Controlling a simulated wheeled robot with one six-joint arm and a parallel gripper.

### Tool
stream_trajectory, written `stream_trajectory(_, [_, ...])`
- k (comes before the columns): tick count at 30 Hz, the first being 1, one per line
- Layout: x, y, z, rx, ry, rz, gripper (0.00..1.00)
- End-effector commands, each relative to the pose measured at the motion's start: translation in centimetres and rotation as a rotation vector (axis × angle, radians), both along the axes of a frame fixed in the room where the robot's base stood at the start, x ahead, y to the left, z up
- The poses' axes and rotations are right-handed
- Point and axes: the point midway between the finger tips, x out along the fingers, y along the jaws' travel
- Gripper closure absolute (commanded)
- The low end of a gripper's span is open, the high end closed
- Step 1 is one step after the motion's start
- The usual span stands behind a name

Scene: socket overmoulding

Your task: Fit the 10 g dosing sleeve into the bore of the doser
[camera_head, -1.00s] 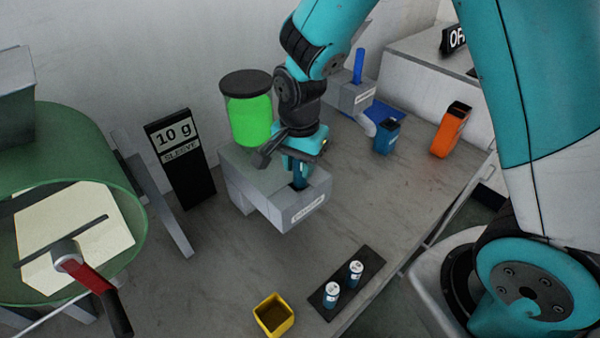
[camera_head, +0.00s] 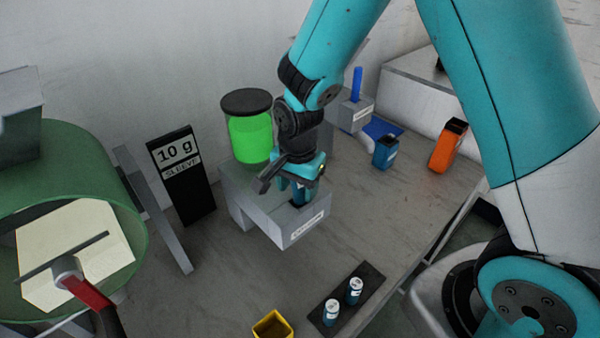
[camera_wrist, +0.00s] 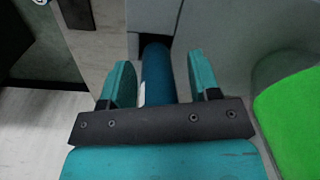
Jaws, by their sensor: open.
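The doser (camera_head: 268,212) is a grey block with a labelled front. A black-lidded jar of green material (camera_head: 250,138) stands on its back part. My gripper (camera_head: 300,195) is over the doser's front part. In the wrist view, my gripper (camera_wrist: 160,82) is open, with a finger on each side of a dark blue cylindrical sleeve (camera_wrist: 156,72). The sleeve's far end meets a dark opening in the doser (camera_wrist: 215,35); how deep it sits I cannot tell. Its label is mostly hidden, so its size cannot be read.
A sign reading "10 g SLEEVE" (camera_head: 181,172) stands left of the doser. Two sleeves (camera_head: 331,312) stand on a black rack (camera_head: 372,284) at the front, beside a yellow bin (camera_head: 272,328). Blue (camera_head: 385,152) and orange (camera_head: 447,147) containers stand at the right. Bare table lies between.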

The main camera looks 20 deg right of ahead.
Motion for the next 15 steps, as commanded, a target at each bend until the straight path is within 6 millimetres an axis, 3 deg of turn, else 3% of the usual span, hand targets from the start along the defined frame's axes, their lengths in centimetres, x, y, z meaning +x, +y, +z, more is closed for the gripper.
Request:
stream_trajectory(1, [-1.0,-0.3,-0.9,-0.01,0.029,-0.002,0.44])
stream_trajectory(2, [-1.0,-0.3,-0.3,-0.009,0.028,-0.002,0.44])
stream_trajectory(9, [-0.9,0.0,5.4,-0.006,0.019,0.002,0.44])
stream_trajectory(15, [-0.9,0.0,9.0,-0.005,0.02,0.003,0.44])
